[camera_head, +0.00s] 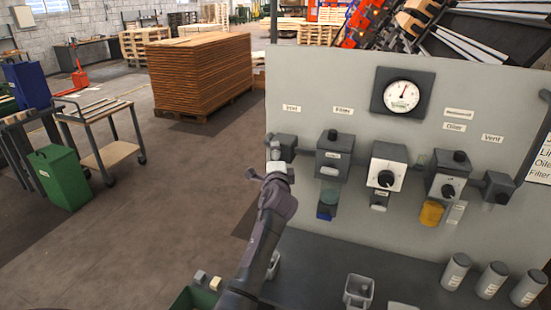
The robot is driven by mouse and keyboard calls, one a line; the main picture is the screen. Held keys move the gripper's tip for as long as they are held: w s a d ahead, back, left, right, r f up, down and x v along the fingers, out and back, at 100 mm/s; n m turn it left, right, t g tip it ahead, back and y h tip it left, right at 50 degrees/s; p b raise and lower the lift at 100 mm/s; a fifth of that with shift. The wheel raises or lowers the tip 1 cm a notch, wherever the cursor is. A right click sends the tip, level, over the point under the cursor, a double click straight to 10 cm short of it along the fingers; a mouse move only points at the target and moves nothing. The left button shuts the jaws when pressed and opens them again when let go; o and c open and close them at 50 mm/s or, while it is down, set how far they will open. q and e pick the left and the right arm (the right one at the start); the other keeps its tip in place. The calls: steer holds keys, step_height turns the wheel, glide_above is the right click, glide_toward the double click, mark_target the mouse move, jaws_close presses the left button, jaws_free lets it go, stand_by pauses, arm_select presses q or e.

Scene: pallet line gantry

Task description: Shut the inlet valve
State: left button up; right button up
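My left gripper (268,172) is just below and in front of the valve, at the panel's left edge. A dark piece sticks out to the left of the gripper; I cannot tell whether it is a finger or part of the valve. The gripper hides the valve's lower part, and whether they touch is unclear. My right gripper is not in view.
On the panel (300,75) are a round gauge (402,95), a filter unit (334,155), a regulator with a black knob (387,172) and an oiler (447,180). Several grey canisters (491,280) and an open cup (358,290) stand on the shelf below.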

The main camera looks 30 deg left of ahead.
arm_select(q)
steer(key=o, duration=0.4)
steer(key=shift+f, duration=0.1)
steer(key=shift+o, duration=0.2)
steer(key=v, duration=1.2)
